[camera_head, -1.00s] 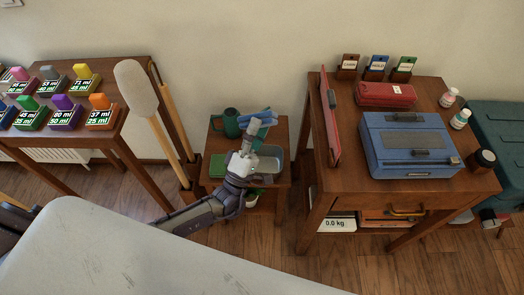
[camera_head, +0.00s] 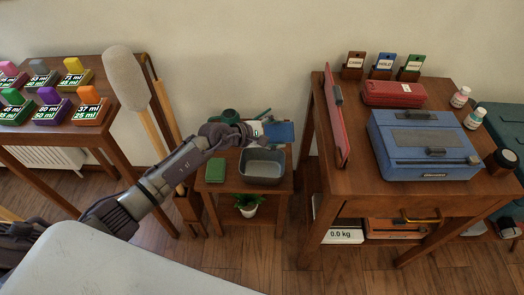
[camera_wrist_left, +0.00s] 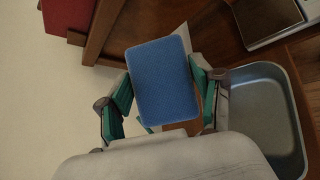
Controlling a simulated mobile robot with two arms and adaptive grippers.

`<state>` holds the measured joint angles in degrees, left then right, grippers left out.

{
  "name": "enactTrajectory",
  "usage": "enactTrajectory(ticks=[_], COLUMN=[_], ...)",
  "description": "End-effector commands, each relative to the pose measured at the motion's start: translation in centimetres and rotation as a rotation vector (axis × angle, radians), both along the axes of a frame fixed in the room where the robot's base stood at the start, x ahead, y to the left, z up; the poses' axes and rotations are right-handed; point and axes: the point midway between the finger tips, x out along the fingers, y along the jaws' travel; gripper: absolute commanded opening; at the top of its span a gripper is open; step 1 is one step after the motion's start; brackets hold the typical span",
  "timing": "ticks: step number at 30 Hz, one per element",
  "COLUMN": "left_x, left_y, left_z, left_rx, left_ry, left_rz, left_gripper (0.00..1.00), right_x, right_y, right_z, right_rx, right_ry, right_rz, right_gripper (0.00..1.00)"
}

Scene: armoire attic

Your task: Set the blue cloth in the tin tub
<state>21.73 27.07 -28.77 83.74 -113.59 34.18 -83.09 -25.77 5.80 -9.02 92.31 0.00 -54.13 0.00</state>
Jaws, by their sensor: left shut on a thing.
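The blue cloth (camera_head: 279,132) is a flat blue rectangle at the back right of the small wooden table. My left gripper (camera_head: 258,130) is shut on it, and in the left wrist view the cloth (camera_wrist_left: 163,80) sits between the green-padded fingers (camera_wrist_left: 162,98). The tin tub (camera_head: 263,178) is a grey, open, rounded rectangular basin on that table. The cloth is above and behind the tub's far rim, outside the opening. The tub also shows at the right of the left wrist view (camera_wrist_left: 265,105), and the part of it seen looks empty. My right gripper is not in view.
A green block (camera_head: 215,170) lies left of the tub, and a dark green can (camera_head: 229,116) stands behind my wrist. A taller desk (camera_head: 365,190) with a red panel (camera_head: 334,121) and blue case (camera_head: 423,145) rises at right. A potted plant (camera_head: 247,204) is on the lower shelf.

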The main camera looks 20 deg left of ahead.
Motion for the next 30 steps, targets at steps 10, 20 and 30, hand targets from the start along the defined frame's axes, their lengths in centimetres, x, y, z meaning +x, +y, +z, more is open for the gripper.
enactTrajectory(ticks=[10, 20, 30], left_x=[0.1, -2.9, -3.0], left_y=[1.7, 3.7, 3.8], left_z=[-6.1, -5.4, -5.2], left_rx=[0.111, 0.13, 0.13], left_ry=[0.604, 0.757, 0.76], left_rz=[-0.072, -0.049, -0.049], left_gripper=[0.32, 0.32, 0.32], right_x=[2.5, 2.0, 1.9], right_y=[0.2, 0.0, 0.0], right_z=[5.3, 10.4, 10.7], right_rx=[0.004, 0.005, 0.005], right_ry=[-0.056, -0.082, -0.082], right_rz=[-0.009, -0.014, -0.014], right_gripper=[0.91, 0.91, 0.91])
